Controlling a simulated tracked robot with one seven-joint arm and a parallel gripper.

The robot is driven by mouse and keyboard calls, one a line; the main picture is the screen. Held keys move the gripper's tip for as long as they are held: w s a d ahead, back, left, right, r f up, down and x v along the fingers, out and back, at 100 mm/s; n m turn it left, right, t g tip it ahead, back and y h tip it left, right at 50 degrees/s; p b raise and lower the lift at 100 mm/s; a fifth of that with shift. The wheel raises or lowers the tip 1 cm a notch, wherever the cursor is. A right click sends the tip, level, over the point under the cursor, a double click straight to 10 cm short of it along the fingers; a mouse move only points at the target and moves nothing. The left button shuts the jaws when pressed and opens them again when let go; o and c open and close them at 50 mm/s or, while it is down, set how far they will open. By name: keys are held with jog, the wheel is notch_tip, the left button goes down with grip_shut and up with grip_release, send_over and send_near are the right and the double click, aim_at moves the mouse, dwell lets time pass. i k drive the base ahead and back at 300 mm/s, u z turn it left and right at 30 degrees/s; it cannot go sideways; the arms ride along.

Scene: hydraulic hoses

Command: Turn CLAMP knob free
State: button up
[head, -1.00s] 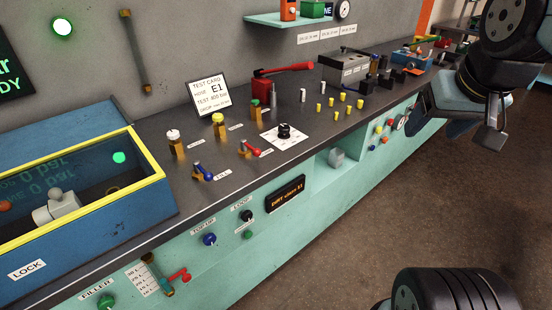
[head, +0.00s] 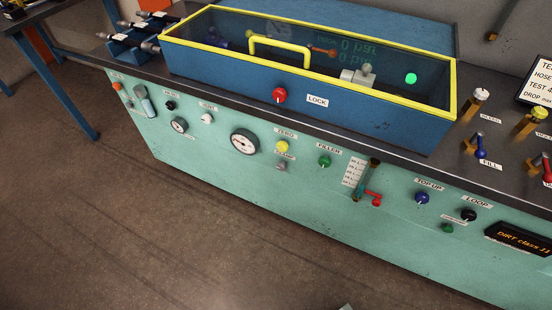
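A small grey knob (head: 280,166) sits on the teal front panel, below the yellow ZERO knob (head: 282,146). The small label just above the grey knob seems to read CLAMP, but it is hard to read at this size. Which way the knob is turned cannot be made out. My gripper does not show in the head view now. Only a small pale tip of something shows at the bottom edge, and I cannot tell what it is.
A blue test box (head: 395,122) with a yellow-rimmed clear lid and red LOCK knob (head: 279,95) stands on the bench above. A round gauge (head: 244,141) is left of the grey knob, a green FILLER knob (head: 324,161) right. The floor in front (head: 150,230) is clear.

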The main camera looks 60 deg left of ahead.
aim_at(281, 167)
jog(key=z, duration=0.65)
jog(key=i, duration=0.15)
jog(key=u, duration=2.85)
jog(key=k, duration=0.6)
jog(key=z, duration=5.55)
jog(key=k, duration=0.45)
jog(key=u, duration=5.75)
